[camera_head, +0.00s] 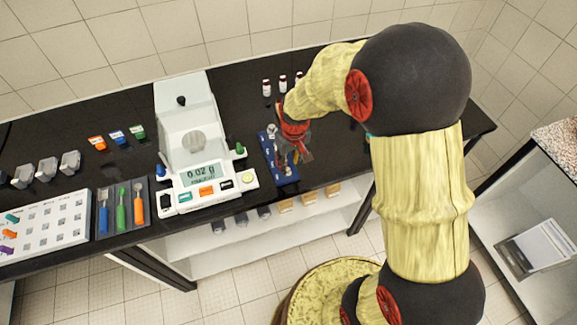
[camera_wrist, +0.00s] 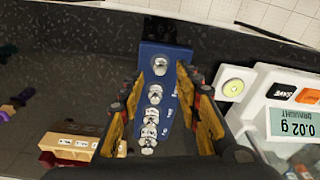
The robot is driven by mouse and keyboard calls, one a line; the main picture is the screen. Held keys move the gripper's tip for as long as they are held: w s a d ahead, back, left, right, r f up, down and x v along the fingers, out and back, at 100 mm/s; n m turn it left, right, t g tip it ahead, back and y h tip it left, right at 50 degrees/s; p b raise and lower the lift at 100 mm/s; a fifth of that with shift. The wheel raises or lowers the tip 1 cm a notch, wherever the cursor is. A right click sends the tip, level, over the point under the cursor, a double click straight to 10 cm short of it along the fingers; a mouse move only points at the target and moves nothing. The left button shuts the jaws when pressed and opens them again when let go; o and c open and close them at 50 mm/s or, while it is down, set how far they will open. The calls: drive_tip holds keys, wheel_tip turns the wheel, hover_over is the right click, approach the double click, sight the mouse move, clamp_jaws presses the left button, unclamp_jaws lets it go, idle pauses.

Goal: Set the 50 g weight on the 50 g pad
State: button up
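A blue board (camera_head: 267,146) lies on the black bench, right of the balance. It also shows in the wrist view (camera_wrist: 178,120). A row of silver weights stands along it. Marks beside the weights are too small to read, so I cannot tell for sure which weight or pad is 50 g. My gripper (camera_wrist: 160,88) is open and empty over the board, its fingers either side of the row.
A white balance (camera_head: 183,150) reading 0.02 g stands just left of the board. Small vials (camera_head: 283,83) stand behind. Below the bench, a shelf (camera_head: 215,250) holds small boxes.

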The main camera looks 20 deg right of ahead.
drive_tip(key=s+r+t, duration=0.1)
drive_tip(key=s+r, duration=0.3)
drive_tip(key=r, duration=0.6)
drive_tip(key=s+r+t, duration=0.1)
drive_tip(key=s+r, duration=0.2)
drive_tip(key=r, duration=0.6)
drive_tip(key=s+r+m+t, duration=0.1)
drive_tip(key=s+r, duration=0.3)
drive_tip(key=s, duration=0.3)
drive_tip(key=s+r+m+t, duration=0.1)
drive_tip(key=s+r, duration=0.3)
drive_tip(key=s, duration=0.3)
drive_tip(key=shift+s+r+p, duration=0.2)
drive_tip(key=shift+r+p, duration=0.1)
drive_tip(key=shift+p, duration=0.1)
drive_tip(key=shift+a+f, duration=0.1)
wheel_tip(320, 180, down, 6)
drive_tip(key=b, duration=0.6)
